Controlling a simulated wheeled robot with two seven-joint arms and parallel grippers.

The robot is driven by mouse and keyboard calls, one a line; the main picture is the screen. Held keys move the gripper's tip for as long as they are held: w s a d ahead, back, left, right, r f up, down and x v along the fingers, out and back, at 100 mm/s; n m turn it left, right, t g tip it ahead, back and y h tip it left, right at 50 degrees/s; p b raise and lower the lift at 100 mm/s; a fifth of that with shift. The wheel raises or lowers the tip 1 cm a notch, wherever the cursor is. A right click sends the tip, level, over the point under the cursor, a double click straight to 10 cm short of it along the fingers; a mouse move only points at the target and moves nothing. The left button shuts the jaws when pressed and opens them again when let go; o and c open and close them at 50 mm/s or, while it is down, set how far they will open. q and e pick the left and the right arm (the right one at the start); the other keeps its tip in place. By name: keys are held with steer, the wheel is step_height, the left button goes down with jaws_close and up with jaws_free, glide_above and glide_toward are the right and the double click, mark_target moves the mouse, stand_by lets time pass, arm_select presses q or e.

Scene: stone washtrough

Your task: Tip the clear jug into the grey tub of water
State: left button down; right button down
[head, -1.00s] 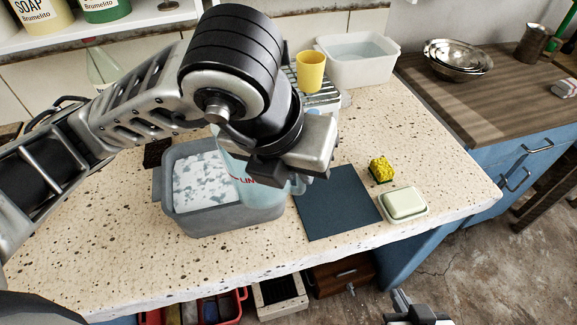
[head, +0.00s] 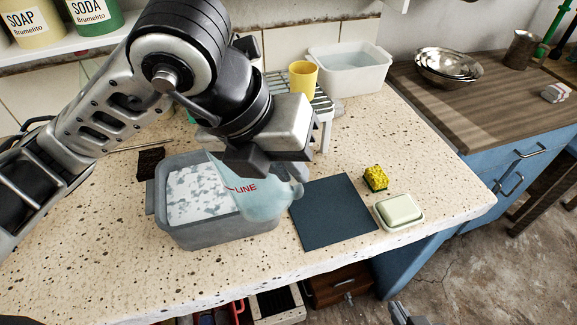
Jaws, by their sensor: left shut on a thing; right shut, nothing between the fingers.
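The clear jug (head: 262,198), bluish with a red LINE mark, is tilted over the right side of the grey tub (head: 222,236). Its lower left end overlaps the tub's opening in the head view. The tub holds water with white foam (head: 197,192) on it. My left gripper (head: 262,163) is shut on the jug from above and hides its upper part. I cannot tell how much liquid is in the jug. My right gripper (head: 400,314) shows only in part at the bottom edge, low in front of the counter, shut and empty.
A dark mat (head: 333,214) lies right of the tub, with a yellow sponge (head: 375,178) and a soap dish (head: 399,211) beside it. Behind stand a yellow cup (head: 303,80) on a rack and a white basin (head: 350,72). A dark brush or sponge (head: 151,164) lies behind the tub's left corner.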

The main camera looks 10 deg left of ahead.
arm_select(q)
steer(key=shift+r, duration=0.1)
stand_by(0.5)
steer(key=shift+w+a+r+g+h+b, duration=0.2)
steer(key=shift+a+r+g+h+b, duration=0.15)
steer(key=shift+h, duration=0.25)
steer(key=shift+a+r+h, duration=0.1)
steer(key=shift+r+h, duration=0.15)
steer(key=shift+h, duration=0.05)
arm_select(e)
steer(key=shift+w+a+f, duration=0.1)
steer(key=shift+f, duration=0.05)
